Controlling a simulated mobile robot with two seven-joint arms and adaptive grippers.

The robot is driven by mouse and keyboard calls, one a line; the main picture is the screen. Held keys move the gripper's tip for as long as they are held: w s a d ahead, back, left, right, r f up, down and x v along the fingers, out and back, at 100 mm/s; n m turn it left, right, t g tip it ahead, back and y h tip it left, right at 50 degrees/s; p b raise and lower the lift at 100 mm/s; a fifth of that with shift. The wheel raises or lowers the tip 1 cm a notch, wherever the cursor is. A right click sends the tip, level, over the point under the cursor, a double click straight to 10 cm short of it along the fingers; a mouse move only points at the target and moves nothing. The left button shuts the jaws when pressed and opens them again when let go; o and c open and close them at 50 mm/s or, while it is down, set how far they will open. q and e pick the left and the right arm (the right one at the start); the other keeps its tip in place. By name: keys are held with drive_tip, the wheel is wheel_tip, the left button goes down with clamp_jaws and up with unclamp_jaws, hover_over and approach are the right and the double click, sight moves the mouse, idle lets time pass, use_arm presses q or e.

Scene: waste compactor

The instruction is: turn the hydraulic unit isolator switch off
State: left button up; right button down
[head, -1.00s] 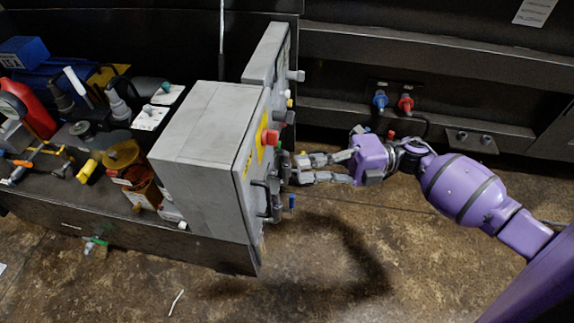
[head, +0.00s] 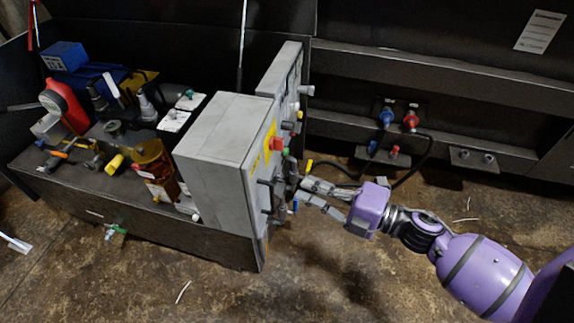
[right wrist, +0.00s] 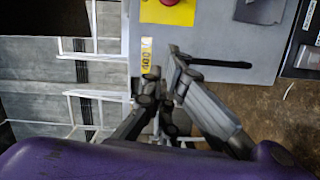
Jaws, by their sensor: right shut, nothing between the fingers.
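A grey cabinet (head: 215,160) stands on the bench end, its control face turned right. That face carries a red knob (head: 277,143) on a yellow plate, which also shows at the top of the right wrist view (right wrist: 168,8), plus several dark handles. I cannot tell which one is the hydraulic unit isolator switch. My right gripper (head: 300,190) is shut and empty beside the lower part of this face. My left gripper is not in view.
A second grey box (head: 283,70) stands behind the cabinet. Tools and a red container (head: 66,105) crowd the bench at left. Blue and red connectors (head: 387,116) with a black cable sit on the dark machine frame behind. The floor right of the bench is mostly clear.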

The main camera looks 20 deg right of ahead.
sight(277, 144)
drive_tip(key=x, duration=1)
drive_tip(key=shift+w+d+f+p, duration=0.2)
drive_tip(key=shift+w+p, duration=0.1)
drive_tip(key=shift+w, duration=0.1)
drive_tip(key=shift+w+d+f, duration=0.25)
drive_tip(key=shift+w+d, duration=0.5)
drive_tip(key=shift+w, duration=0.3)
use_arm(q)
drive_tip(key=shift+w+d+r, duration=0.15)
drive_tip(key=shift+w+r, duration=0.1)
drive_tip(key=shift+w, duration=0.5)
use_arm(e)
drive_tip(key=shift+w+d, duration=0.4)
drive_tip(key=shift+w, duration=0.15)
drive_tip(key=shift+f, duration=0.1)
drive_tip(key=shift+w+d+f, duration=0.2)
drive_tip(key=shift+w+d, duration=0.05)
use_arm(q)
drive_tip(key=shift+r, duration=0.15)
use_arm(e)
drive_tip(key=shift+w+f, duration=0.1)
drive_tip(key=shift+f, duration=0.05)
